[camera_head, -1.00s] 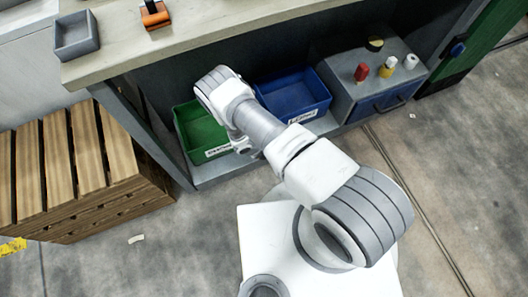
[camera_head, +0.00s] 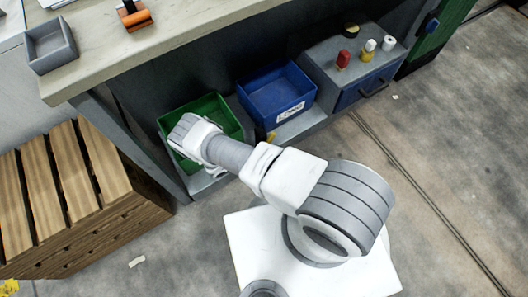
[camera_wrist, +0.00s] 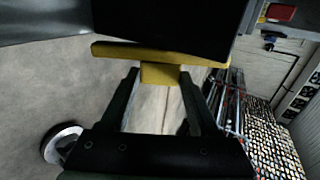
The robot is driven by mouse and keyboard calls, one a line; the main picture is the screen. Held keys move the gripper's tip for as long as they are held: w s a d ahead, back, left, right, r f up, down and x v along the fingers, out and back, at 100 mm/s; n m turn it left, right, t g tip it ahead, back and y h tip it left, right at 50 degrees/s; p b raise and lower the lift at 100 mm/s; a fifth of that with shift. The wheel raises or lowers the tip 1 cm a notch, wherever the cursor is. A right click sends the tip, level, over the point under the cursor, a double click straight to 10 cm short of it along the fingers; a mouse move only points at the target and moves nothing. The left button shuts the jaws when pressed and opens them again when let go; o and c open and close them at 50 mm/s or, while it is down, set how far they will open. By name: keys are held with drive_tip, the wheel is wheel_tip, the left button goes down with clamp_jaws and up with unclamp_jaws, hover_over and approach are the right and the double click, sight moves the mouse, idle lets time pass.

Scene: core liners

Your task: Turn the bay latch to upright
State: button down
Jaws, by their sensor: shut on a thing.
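The bay latch appears as a yellow bar with a short yellow block (camera_wrist: 160,74) below it, near the top of the wrist view. My gripper (camera_wrist: 160,80) has its two dark fingers on either side of that block and is shut on it. The bar lies nearly level across the wrist picture, but I cannot tell its true angle. In the head view my arm hides the gripper. A small yellow patch (camera_head: 271,137) shows beside my arm at the shelf front; I cannot tell if it is the latch.
A green bin (camera_head: 215,107) lies partly behind my wrist. A blue bin (camera_head: 276,92) and a grey drawer cabinet (camera_head: 345,65) with small bottles stand to its right. The workbench top (camera_head: 120,50) overhangs the shelf. A wooden crate (camera_head: 75,190) is at left. Floor at right is clear.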

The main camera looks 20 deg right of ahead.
drive_tip(key=shift+s+f+h, duration=0.1)
drive_tip(key=shift+f+h, duration=0.1)
drive_tip(key=shift+h, duration=0.2)
idle(0.4)
drive_tip(key=shift+c, duration=0.6)
unclamp_jaws()
drive_tip(key=p+v, duration=0.1)
drive_tip(key=v, duration=1.6)
drive_tip(key=shift+a+f, duration=0.3)
drive_tip(key=shift+a, duration=0.05)
drive_tip(key=shift+s, duration=0.15)
